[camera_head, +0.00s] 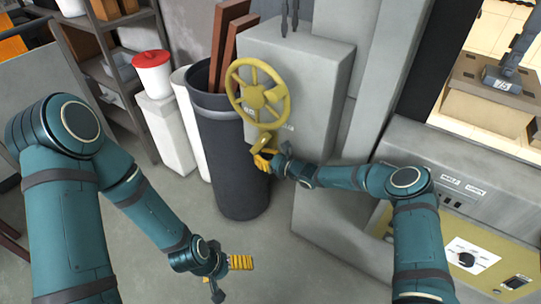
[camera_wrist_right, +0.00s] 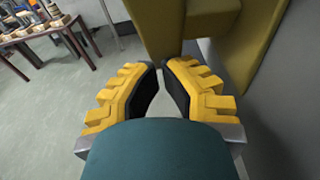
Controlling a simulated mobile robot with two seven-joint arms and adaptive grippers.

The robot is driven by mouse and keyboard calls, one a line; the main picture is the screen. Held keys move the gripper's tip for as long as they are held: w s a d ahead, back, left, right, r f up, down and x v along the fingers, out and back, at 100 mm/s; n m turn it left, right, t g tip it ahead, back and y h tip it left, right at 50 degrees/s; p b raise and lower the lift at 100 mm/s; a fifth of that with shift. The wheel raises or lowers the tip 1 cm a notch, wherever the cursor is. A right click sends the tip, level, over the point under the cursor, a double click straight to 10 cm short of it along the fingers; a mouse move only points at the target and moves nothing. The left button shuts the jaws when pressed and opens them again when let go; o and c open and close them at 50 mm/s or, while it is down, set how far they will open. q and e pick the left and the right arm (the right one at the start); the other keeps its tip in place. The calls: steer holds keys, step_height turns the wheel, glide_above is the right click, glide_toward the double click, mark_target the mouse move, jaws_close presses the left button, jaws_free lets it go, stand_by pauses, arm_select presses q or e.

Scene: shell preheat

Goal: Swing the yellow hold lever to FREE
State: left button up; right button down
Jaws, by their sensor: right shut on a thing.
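The yellow hold lever (camera_head: 264,142) is a short olive-yellow piece below a spoked yellow handwheel (camera_head: 259,93) on the front of a grey cabinet (camera_head: 300,75). My right gripper (camera_head: 265,162) is at the lever's lower end and is shut on it. In the right wrist view, my right gripper (camera_wrist_right: 163,70) has its fingertips close together, against the olive-yellow lever (camera_wrist_right: 190,28). The grip point itself is partly hidden by the fingers. My left gripper (camera_head: 238,263) hangs low over the floor, away from the lever. Its finger gap is not clear.
A dark bin (camera_head: 237,165) with brown boards stands left of the lever, close to my right gripper. A red-lidded container (camera_head: 152,72) and shelves are further left. The middle floor is clear.

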steer(key=shift+a+r, duration=0.1)
steer(key=shift+a, duration=0.15)
stand_by(0.4)
steer(key=shift+d, duration=0.1)
